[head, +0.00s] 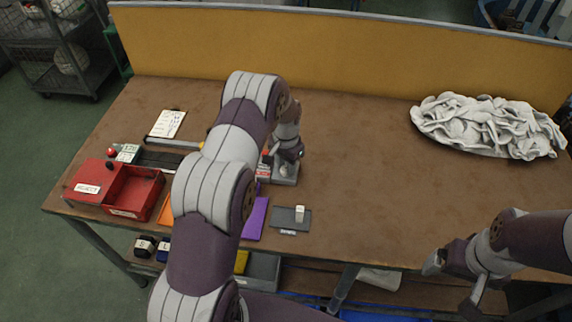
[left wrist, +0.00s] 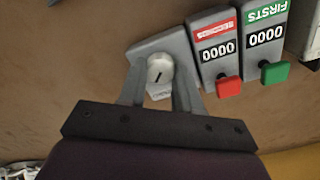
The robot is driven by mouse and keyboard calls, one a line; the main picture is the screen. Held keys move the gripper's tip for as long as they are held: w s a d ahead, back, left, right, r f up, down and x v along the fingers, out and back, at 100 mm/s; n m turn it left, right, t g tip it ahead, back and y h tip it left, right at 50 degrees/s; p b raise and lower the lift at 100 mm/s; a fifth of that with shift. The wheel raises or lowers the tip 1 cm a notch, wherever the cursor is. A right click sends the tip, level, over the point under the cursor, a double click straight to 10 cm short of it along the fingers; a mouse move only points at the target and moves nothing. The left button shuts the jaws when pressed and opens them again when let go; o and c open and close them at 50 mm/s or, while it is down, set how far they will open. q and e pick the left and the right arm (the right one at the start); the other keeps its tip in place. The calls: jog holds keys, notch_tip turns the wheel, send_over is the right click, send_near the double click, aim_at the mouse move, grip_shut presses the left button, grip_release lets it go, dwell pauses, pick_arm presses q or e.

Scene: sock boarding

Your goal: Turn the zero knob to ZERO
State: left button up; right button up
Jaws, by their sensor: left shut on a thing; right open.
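The zero knob (left wrist: 160,70) is a round silver knob with a short dark mark, on a grey housing (left wrist: 150,48) in the left wrist view. My left gripper (left wrist: 160,86) has one finger on each side of the knob and is shut on it. A small label below the knob is partly hidden and too small to read. In the head view my left gripper (head: 284,168) is over the grey counter unit on the table, and my arm hides part of it. My right gripper (head: 450,285) is open and empty by the table's front right edge.
Two counters reading 0000 stand beside the knob: one with a red button (left wrist: 228,87), one marked FIRSTS with a green button (left wrist: 275,72). A red box (head: 134,190) is at left, a grey pad (head: 288,222) in front, a sock pile (head: 488,126) at back right. The table's middle is clear.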

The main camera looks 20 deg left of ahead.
aim_at(284, 179)
pick_arm(q)
jog(key=shift+w+r, duration=0.15)
jog(key=shift+w, duration=0.05)
jog(key=o, duration=1)
jog(key=shift+s, duration=0.1)
jog(key=shift+o, duration=0.2)
notch_tip(284, 179, up, 13)
jog(key=b, duration=0.1)
jog(key=shift+f+b, duration=0.2)
jog(key=shift+b, duration=0.2)
jog(key=s+d+r+n, duration=0.1)
jog(key=s+d, duration=0.2)
jog(key=s, duration=0.9)
jog(key=s+d+r+n+t, duration=0.1)
jog(key=s+d, duration=0.3)
jog(key=s, duration=0.8)
jog(key=shift+d+r+n, duration=0.15)
jog(key=shift+r+n, duration=0.1)
jog(key=shift+n, duration=0.45)
